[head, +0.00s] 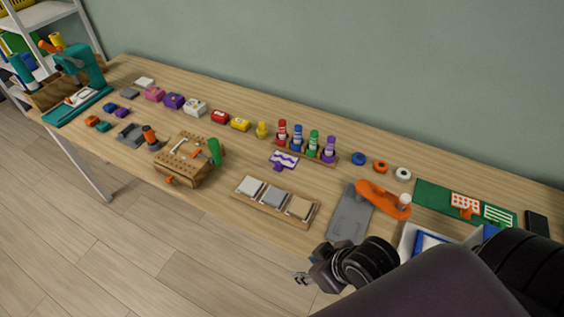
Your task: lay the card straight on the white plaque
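A wooden holder (268,211) near the table's front edge carries three square plaques in a row: a white plaque (250,187) at the left, a grey one and a tan one. The white plaque's top looks bare. A card with purple and white zigzags (286,156) and a purple tab lies on the table behind the holder. A red-dotted card (464,202) and a green-striped card (498,214) lie on a green mat at the right. My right gripper (301,278) is in front of the table edge, away from the holder, with its small fingertips apart and empty. My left gripper is out of view.
Upright colored bottles (313,144) stand in a rack behind the zigzag card. A grey board (350,212) and an orange tool (383,198) lie right of the holder. A pegboard block (182,174) stands to its left. My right arm covers the lower right.

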